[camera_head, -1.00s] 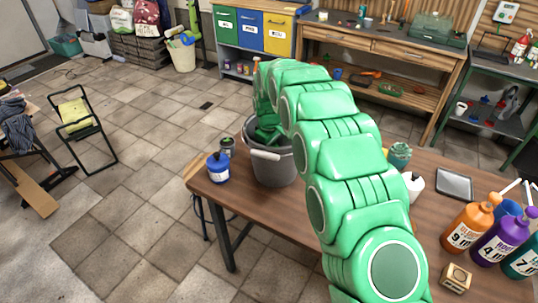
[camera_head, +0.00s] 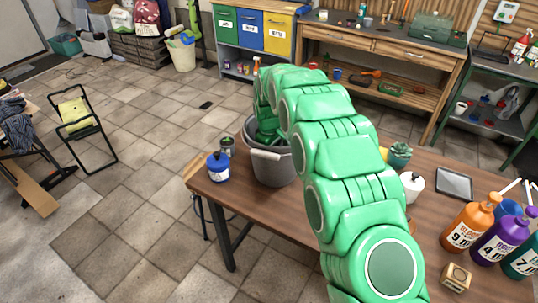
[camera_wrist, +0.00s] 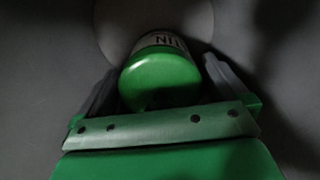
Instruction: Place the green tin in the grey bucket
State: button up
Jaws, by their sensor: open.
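The grey bucket (camera_head: 278,168) stands on the near wooden table, toward its far left part. My gripper reaches down into it, and its fingers are hidden there in the head view. In the wrist view my gripper (camera_wrist: 160,85) is open, with one finger on each side of the green tin (camera_wrist: 160,80). The tin has a green end and a pale label with dark letters. It is inside the bucket, whose grey inner surface (camera_wrist: 45,60) surrounds it. Whether the tin touches the fingers or rests on the bottom is unclear.
A blue bottle (camera_head: 218,168) and a dark can (camera_head: 227,146) stand left of the bucket. A plant pot (camera_head: 399,155), white container (camera_head: 412,187), black tray (camera_head: 454,184), wooden block (camera_head: 456,277) and orange bottle (camera_head: 470,222) are to the right of my arm.

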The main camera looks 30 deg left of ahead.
notch_tip(320, 180, up, 12)
jog(key=shift+r, duration=0.1)
dwell(0.5)
